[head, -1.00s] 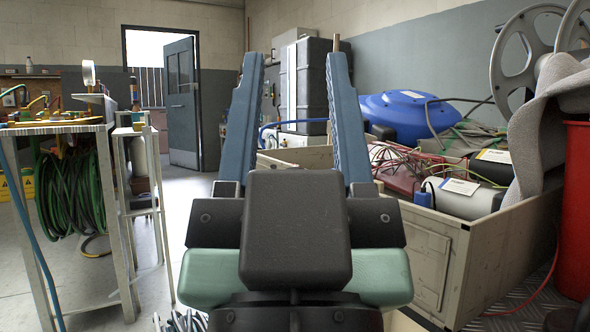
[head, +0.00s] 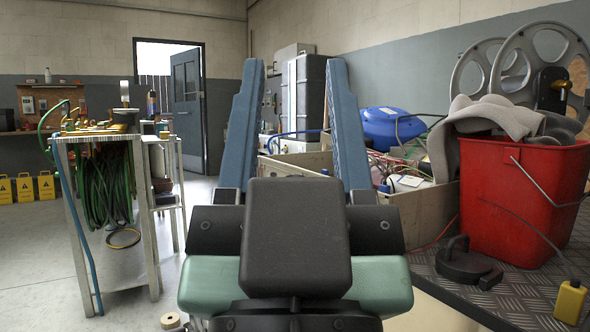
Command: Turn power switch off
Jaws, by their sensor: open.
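My gripper (head: 296,64) is open and empty. Its two blue fingers point forward and away from me, wide apart, with a dark cabinet (head: 313,95) visible in the background between them. I cannot make out a power switch for certain. A small pale device (head: 28,105) hangs on the brown board (head: 50,100) at the far left, too small to identify. My gripper touches none of these.
A metal stand with green hoses (head: 106,190) is at left. A crate (head: 408,208) with a blue reel (head: 388,127) is right of centre. A red bucket (head: 510,200) and yellow bottle (head: 570,301) stand on a ridged metal surface at right. Floor is open at left.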

